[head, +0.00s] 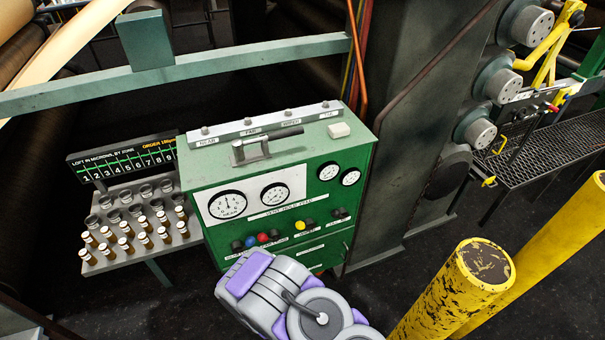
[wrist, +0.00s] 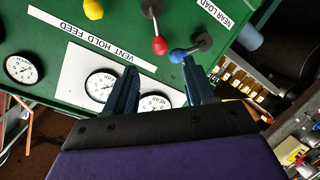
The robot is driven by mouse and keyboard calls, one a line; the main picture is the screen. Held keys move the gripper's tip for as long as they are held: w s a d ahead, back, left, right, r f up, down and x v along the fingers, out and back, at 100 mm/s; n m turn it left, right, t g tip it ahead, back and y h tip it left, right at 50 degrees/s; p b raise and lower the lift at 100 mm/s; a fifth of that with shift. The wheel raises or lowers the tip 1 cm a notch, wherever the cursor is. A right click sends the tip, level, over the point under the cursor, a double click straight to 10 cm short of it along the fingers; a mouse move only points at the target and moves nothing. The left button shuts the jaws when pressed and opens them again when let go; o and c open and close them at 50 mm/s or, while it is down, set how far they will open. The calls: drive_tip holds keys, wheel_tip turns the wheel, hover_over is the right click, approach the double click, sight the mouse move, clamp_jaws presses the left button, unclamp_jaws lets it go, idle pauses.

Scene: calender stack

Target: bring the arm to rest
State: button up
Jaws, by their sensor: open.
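My arm (head: 290,300), purple and grey, reaches in from the bottom of the head view to the front of the green console (head: 345,165). My gripper's fingers are hidden there. In the wrist view my gripper (wrist: 158,78) is open, with nothing between its dark fingers. A blue knob (wrist: 178,56) shows close to the right fingertip; I cannot tell whether they touch. A red knob (wrist: 159,46) and a yellow knob (wrist: 93,9) stand on the same green panel face, with gauges behind the fingers.
A rack of capped vials (head: 135,225) stands left, below a number display (head: 122,155). Yellow posts (head: 465,285) stand at the right front. A dark machine column (head: 425,120) rises behind.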

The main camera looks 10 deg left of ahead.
drive_tip(key=w+d+r+m+g+h+b, duration=0.1)
drive_tip(key=w+d+m+h+b, duration=0.3)
drive_tip(key=w+d+m+h, duration=0.3)
drive_tip(key=s+d+r+m+g+h+b, duration=0.15)
drive_tip(key=d+r+m+g+b, duration=0.3)
drive_tip(key=d, duration=0.45)
drive_tip(key=s+d+r+m+g+b, duration=0.1)
drive_tip(key=s+d+r+g+b, duration=0.1)
drive_tip(key=s, duration=0.8)
drive_tip(key=s+d+r+m+g+b, duration=0.1)
drive_tip(key=s+d+r+g+b, duration=0.2)
drive_tip(key=s+d+r, duration=0.3)
drive_tip(key=s+d+r+m+g+b, duration=0.1)
drive_tip(key=s+d+r+g, duration=0.3)
drive_tip(key=s, duration=1.2)
drive_tip(key=shift+s+d+r+m+b, duration=0.25)
drive_tip(key=shift+r+m+b, duration=0.1)
drive_tip(key=shift+r+b, duration=0.45)
drive_tip(key=shift+w+f, duration=0.1)
